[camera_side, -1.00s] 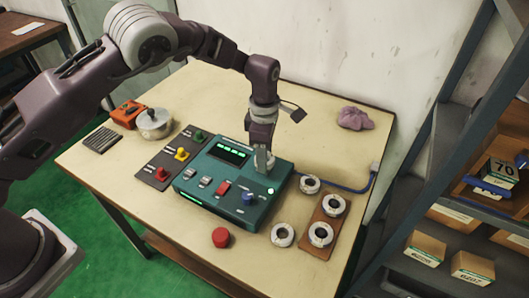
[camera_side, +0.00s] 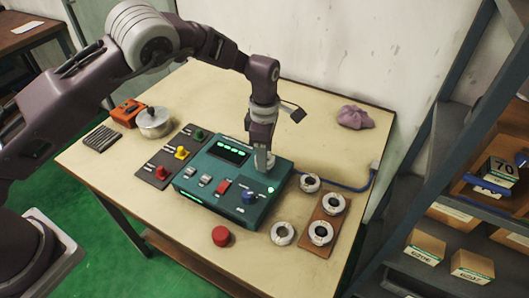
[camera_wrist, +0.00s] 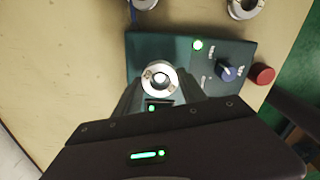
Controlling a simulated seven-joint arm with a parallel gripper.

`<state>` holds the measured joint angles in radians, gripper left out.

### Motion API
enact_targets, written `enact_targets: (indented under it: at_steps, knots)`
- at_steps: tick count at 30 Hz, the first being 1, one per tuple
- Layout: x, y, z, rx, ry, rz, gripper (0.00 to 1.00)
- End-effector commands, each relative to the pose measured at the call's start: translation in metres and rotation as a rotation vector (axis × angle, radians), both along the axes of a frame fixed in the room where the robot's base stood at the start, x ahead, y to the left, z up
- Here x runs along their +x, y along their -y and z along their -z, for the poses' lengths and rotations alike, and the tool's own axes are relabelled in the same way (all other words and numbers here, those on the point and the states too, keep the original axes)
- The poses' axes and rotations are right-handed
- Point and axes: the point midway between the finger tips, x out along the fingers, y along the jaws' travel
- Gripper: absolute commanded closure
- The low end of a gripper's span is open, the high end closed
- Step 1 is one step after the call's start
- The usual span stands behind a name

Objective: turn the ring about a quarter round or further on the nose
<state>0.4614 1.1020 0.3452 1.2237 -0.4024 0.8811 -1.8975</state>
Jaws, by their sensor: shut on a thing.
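The ring (camera_wrist: 160,64) is a pale metal bearing ring with a round centre, seated on the teal console (camera_wrist: 150,43). In the wrist view it lies between the fingertips of my gripper (camera_wrist: 159,80), which is shut on it. The nose under or inside the ring cannot be told apart clearly. In the side view my gripper (camera_side: 264,167) points down at the back right part of the console, and the fingers hide most of the ring.
Loose bearing rings (camera_side: 282,234) lie to the right of the console, some on a brown board (camera_side: 316,246). A red button (camera_side: 221,236) stands in front. A blue cable (camera_side: 350,188) runs behind the rings.

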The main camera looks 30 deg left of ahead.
Motion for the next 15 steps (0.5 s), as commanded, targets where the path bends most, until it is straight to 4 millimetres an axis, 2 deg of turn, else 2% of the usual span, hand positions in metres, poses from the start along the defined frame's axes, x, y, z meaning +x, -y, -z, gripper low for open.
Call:
enact_targets:
  at_steps: [15]
  knots:
    - [0.000,0.000,0.010,0.000,0.000,0.000,1.00]
